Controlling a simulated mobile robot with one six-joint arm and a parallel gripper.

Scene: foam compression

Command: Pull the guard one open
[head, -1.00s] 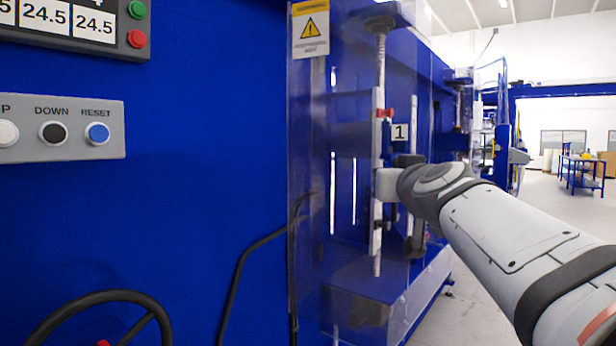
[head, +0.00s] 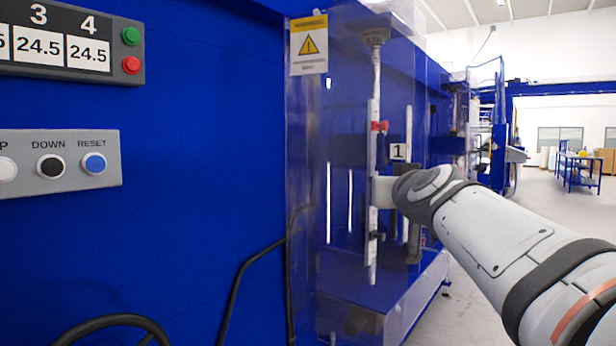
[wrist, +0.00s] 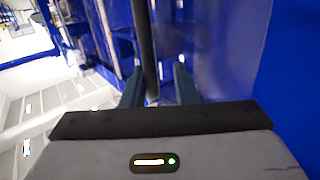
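Guard one is a clear plastic panel (head: 308,190) on the front of the blue machine, with a yellow warning sign (head: 309,45) at its top. A plate marked 1 (head: 398,152) shows just above my wrist. The guard looks closed. In the wrist view, a dark upright bar (wrist: 146,45), apparently the guard's handle, runs between the two fingers of my gripper (wrist: 158,78). The fingers stand apart, with a gap on the bar's right side. In the head view my wrist hides most of the fingers and the handle.
On the left are a button panel (head: 60,169) with DOWN and RESET, a display (head: 65,42) reading 24.5, and part of a black handwheel (head: 110,325). Open floor (head: 545,210) lies to the right.

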